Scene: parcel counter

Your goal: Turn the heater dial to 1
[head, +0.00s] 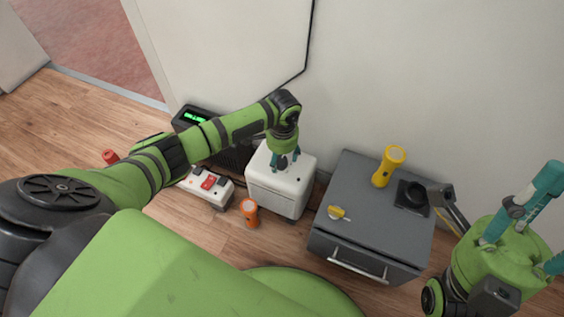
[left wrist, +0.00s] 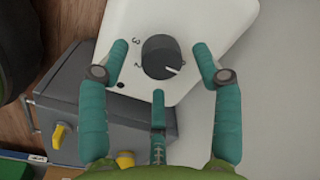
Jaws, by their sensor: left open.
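The heater is a white box (head: 270,180) on the floor against the wall, left of the grey cabinet. Its round dark dial (left wrist: 158,52) shows on the white top in the left wrist view. The dial's white mark points right and slightly down in that view. The digits 3 and 2 and a dark dot are printed on its left side. My left gripper (head: 284,160) is over the heater, open, with its teal fingers spread around the dial; I cannot tell if they touch it. It hides the dial in the head view. My right gripper (head: 545,222) is at the right edge, fingers apart, partly cut off.
A grey cabinet (head: 332,188) right of the heater carries a yellow flashlight (head: 388,167), a black device (head: 413,194) and a yellow knob (head: 338,212). A green display (head: 194,117) is behind.

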